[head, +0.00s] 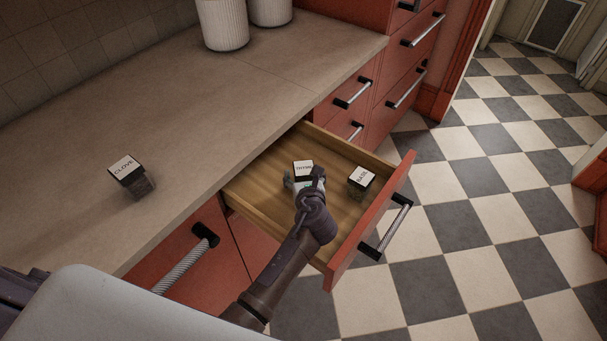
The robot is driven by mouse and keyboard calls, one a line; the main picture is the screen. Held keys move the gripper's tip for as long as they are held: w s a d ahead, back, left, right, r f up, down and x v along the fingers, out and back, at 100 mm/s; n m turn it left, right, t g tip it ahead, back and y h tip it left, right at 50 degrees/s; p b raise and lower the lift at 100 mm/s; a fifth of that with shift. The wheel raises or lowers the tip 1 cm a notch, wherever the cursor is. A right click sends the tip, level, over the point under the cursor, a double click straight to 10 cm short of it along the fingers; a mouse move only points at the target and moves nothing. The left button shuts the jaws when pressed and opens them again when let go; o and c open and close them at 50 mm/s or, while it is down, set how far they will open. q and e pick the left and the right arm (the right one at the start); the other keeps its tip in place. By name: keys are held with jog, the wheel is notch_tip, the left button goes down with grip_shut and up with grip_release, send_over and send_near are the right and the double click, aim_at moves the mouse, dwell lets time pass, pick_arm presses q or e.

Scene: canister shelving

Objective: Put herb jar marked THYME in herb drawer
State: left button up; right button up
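The herb jar marked THYME (303,167) is inside the open herb drawer (249,207), its white label facing up.
A jar marked BASIL (361,178) stands in the drawer, to the right. A jar marked CLOVE (128,172) stands on the counter (220,110). White canisters (222,22) stand at the back. The drawer front (372,222) sticks out over the checkered floor.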

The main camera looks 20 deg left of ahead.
pick_arm(q)
jog(key=shift+r, duration=0.15)
jog(key=shift+s+d+r, duration=0.15)
jog(key=shift+s, duration=0.05)
jog(key=v, duration=1.1)
jog(key=shift+s+d+r+p, duration=0.1)
jog(key=shift+s+d+p, duration=0.05)
jog(key=shift+s+p, duration=0.15)
